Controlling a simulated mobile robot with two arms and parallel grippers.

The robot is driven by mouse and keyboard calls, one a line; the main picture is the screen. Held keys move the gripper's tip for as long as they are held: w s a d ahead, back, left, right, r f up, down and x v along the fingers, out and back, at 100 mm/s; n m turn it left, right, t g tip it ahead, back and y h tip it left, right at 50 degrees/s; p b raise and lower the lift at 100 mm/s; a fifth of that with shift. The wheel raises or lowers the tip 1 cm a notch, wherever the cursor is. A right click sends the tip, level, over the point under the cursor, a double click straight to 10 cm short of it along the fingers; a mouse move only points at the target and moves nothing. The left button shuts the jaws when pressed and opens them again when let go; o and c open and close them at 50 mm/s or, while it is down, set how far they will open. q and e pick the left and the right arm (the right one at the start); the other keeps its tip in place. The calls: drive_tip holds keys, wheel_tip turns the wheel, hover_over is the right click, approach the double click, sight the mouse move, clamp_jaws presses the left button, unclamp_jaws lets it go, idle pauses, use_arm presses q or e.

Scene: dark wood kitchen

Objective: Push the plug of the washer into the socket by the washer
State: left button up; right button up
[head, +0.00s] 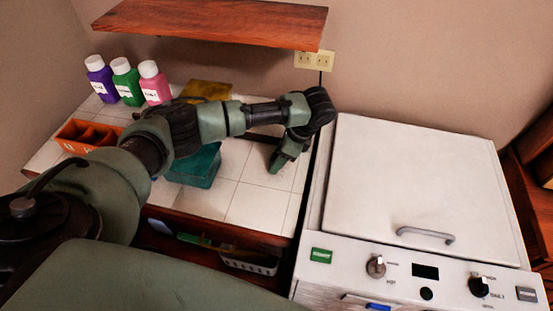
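The washer (415,190) is a white machine with a flat lid, a grey handle and a front control panel. The socket (314,61) is a pale double wall plate just under the shelf, behind the washer's left rear corner. A thin dark cord (320,78) runs down the wall from the socket's lower right part. I cannot make out a separate plug. My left gripper (277,163) hangs over the white tiled counter, left of the washer and well below the socket, pointing down. Its fingers are too small and overlapped to tell open from shut. My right gripper is not in view.
Purple, green and pink bottles (126,82) stand at the counter's back left. An orange divided box (88,135), a teal box (197,165) and a yellow item (207,90) are around my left arm. A wooden shelf (215,22) overhangs the counter. The washer lid is clear.

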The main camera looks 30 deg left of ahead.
use_arm(q)
clamp_jaws()
wheel_tip(320, 180, up, 8)
drive_tip(key=shift+b, duration=0.65)
wheel_tip(320, 180, up, 12)
drive_tip(key=p, duration=0.2)
